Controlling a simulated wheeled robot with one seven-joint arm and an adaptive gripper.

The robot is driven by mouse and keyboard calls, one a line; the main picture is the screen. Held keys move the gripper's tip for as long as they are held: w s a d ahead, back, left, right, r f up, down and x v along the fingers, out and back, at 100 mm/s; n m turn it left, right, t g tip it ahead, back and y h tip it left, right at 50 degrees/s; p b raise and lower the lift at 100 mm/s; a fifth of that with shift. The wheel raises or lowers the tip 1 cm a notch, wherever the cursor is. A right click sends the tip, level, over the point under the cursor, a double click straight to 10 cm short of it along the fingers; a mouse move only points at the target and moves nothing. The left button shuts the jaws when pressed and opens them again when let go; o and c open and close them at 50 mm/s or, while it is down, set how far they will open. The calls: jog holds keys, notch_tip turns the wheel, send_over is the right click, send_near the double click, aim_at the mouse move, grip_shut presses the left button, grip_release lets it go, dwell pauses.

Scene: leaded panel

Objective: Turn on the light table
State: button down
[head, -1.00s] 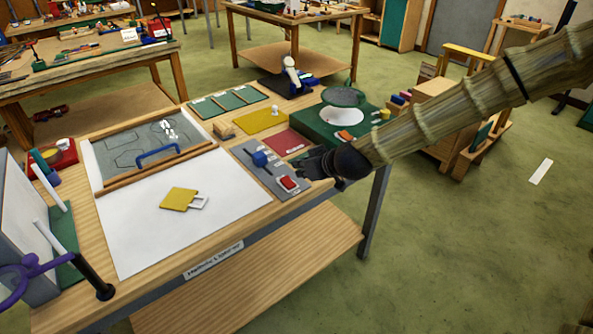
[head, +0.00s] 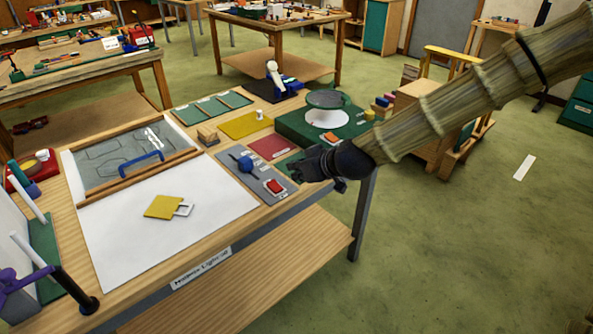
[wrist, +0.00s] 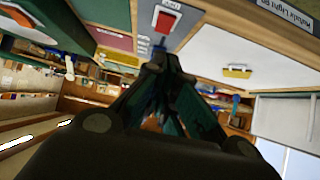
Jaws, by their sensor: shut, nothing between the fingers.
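The light table's flat white panel (head: 165,235) fills the front of the wooden bench and looks unlit. A grey control plate (head: 252,172) lies at its right, with a blue knob (head: 245,164) and a red rocker switch (head: 275,186). The red switch also shows in the wrist view (wrist: 165,20), just beyond my fingertips. My gripper (head: 298,170) is shut and empty, just right of the switch and apart from it in the picture. In the wrist view, my fingers (wrist: 160,62) meet near the middle; their exact height above the bench is unclear.
A yellow tile (head: 163,207) with a white piece lies on the panel. A blue handle (head: 142,163) stands on a grey board behind. A green box with a round turntable (head: 326,100) sits at the back right. Black and purple tools stand at the front left.

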jog(key=f+t+y+b, duration=0.1)
jog(key=t+b, duration=0.1)
jog(key=b, duration=0.2)
jog(key=f+t+y+b, duration=0.1)
jog(key=f+b, duration=0.1)
jog(key=b, duration=0.2)
jog(key=s+d+f+t+y+b, duration=0.1)
jog(key=f+t+b, duration=0.1)
jog(key=b, duration=0.3)
jog(key=shift+t+y, duration=0.3)
jog(key=shift+y, duration=0.1)
jog(key=p, duration=0.2)
send_over(278, 188)
jog(key=shift+s+d+f, duration=0.15)
jog(key=shift+s+f, duration=0.15)
jog(key=shift+f, duration=0.45)
jog(key=shift+w+f, duration=0.2)
jog(key=shift+f, duration=1.35)
